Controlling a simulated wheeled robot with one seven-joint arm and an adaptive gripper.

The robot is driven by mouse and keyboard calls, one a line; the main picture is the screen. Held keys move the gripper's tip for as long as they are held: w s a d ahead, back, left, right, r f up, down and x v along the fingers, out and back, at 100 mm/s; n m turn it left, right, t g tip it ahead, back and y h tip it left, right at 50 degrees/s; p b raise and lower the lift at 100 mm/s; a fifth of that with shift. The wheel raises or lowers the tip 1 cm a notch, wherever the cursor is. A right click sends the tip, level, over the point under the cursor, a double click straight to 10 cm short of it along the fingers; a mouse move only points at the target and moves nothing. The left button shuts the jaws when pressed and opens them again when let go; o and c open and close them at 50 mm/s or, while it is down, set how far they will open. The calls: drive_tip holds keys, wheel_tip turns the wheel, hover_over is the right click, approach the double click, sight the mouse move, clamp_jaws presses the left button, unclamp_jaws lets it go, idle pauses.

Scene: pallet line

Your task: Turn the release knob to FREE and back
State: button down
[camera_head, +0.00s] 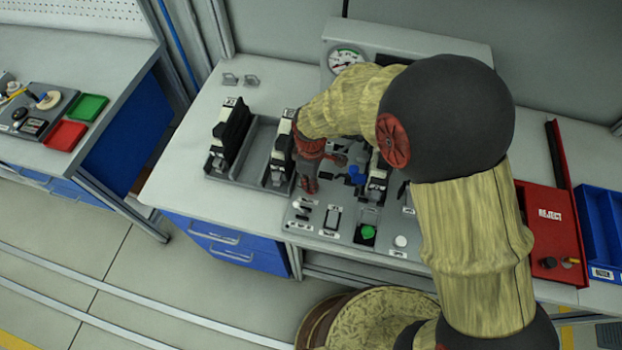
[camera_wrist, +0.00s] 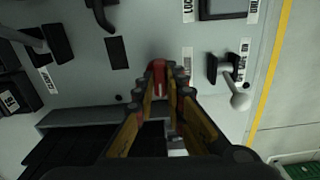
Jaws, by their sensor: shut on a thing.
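In the wrist view a red knob (camera_wrist: 159,70) stands on the grey panel (camera_wrist: 150,20), between the tips of my gripper (camera_wrist: 166,84). The two fingers are closed in on it from both sides. A partly cut-off label (camera_wrist: 187,9) reading "LOCK" is printed near the top of that view. In the head view my gripper (camera_head: 309,182) points down at the left part of the control panel (camera_head: 331,239). The knob cannot be made out there, and my arm covers much of the panel. The knob's exact setting cannot be told.
A white-ball lever (camera_wrist: 239,100) stands right of the knob in the wrist view. The head view shows a green button (camera_head: 367,232), a white button (camera_head: 401,241) and black-and-white units in a grey rack (camera_head: 233,174). A red REJECT bin (camera_head: 550,232) is at right.

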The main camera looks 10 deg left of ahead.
drive_tip(key=shift+n, duration=0.5)
drive_tip(key=c, duration=1.8)
unclamp_jaws()
drive_tip(key=shift+c, duration=0.2)
wheel_tip(320, 180, up, 12)
